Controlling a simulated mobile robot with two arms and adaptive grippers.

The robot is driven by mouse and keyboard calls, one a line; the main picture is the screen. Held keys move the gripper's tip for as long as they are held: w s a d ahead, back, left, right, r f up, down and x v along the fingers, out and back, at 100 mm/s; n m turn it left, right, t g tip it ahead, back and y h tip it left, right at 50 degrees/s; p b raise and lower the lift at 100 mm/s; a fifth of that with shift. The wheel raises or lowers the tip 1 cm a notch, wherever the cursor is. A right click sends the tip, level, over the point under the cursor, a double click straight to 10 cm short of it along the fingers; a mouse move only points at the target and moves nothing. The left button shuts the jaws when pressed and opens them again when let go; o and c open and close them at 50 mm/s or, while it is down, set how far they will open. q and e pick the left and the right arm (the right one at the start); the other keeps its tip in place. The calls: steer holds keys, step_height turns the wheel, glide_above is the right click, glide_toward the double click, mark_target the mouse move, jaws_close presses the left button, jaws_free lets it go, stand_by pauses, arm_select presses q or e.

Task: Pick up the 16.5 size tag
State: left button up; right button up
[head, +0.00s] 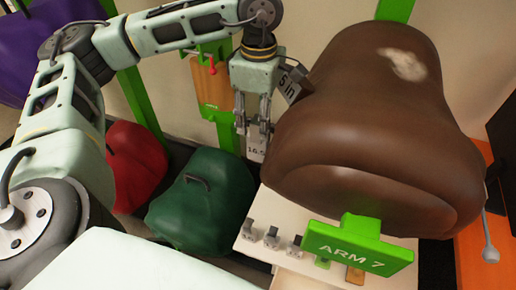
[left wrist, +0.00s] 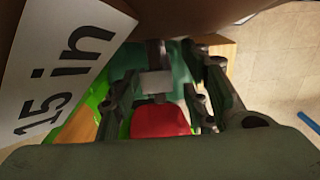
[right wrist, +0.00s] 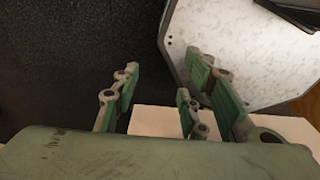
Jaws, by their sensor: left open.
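The 16.5 size tag (head: 256,149) is a small pale plate below my left gripper (head: 254,126) in the head view, close to the brown saddle's left edge. The left gripper points down and is open, with its fingertips right above or around the tag's upper part; I cannot tell whether they touch it. In the left wrist view a grey plate (left wrist: 156,83), likely this tag, shows between the fingers (left wrist: 170,95). My right gripper (right wrist: 158,85) is open and empty in the right wrist view.
The brown saddle (head: 370,120) stands above the green ARM 7 sign (head: 357,247). A 15 in tag (head: 290,83) hangs close to the left gripper. A green saddle (head: 205,200) and a red saddle (head: 135,165) are lower left. Small grey clips (head: 271,237) sit on a white surface.

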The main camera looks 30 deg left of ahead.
mark_target(258, 136)
arm_select(q)
steer(key=shift+w+f+p, duration=0.1)
steer(key=shift+f+p, duration=0.4)
steer(key=shift+f, duration=0.4)
steer(key=f+p, duration=0.2)
steer(key=f, duration=0.1)
steer(key=shift+a+f, duration=0.2)
steer(key=shift+f, duration=0.7)
jaws_close()
